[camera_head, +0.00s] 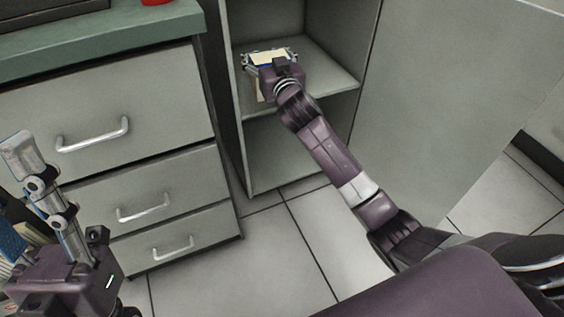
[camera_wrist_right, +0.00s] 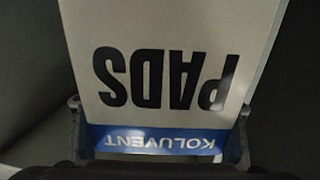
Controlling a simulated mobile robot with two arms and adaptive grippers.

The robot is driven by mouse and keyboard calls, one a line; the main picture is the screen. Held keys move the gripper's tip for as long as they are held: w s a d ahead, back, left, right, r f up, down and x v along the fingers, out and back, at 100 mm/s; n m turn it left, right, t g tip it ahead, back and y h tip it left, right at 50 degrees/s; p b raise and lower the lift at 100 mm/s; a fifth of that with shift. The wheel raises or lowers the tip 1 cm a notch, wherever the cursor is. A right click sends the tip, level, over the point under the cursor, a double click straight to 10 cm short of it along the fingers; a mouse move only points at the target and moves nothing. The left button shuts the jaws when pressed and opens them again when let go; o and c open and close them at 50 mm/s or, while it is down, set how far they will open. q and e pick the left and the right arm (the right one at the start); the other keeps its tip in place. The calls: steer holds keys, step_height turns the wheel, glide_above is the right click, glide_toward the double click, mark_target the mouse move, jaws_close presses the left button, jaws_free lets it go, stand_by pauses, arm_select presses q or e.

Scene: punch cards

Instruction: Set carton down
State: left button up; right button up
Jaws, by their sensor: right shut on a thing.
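A cream carton (camera_head: 270,54) with a blue band is at the open cabinet's shelf (camera_head: 325,78). In the right wrist view the carton (camera_wrist_right: 165,35) shows the upside-down words "PADS" and "KOLUVENT". My right gripper (camera_head: 271,60) is shut on it, with a finger at each side. The gripper hides much of the carton in the head view, and I cannot tell whether its underside touches the shelf. My left gripper (camera_head: 42,195) is at the lower left, away from the cabinet; its finger gap is not clear.
A grey drawer unit (camera_head: 130,150) with a green top stands left of the cabinet. The open cabinet door (camera_head: 440,110) is at the right of my right arm. The shelf looks bare right of the carton. A lower compartment (camera_head: 285,145) looks empty.

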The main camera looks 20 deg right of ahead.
steer(key=s+a+f, duration=0.1)
steer(key=s+f, duration=0.1)
steer(key=s, duration=0.8)
steer(key=s+a+f, duration=0.2)
steer(key=s, duration=0.8)
steer(key=s+a+f+n+y, duration=0.1)
steer(key=s+a+f, duration=0.1)
steer(key=s, duration=0.8)
steer(key=shift+f, duration=0.55)
steer(key=shift+s, duration=0.1)
steer(key=shift+r, duration=0.1)
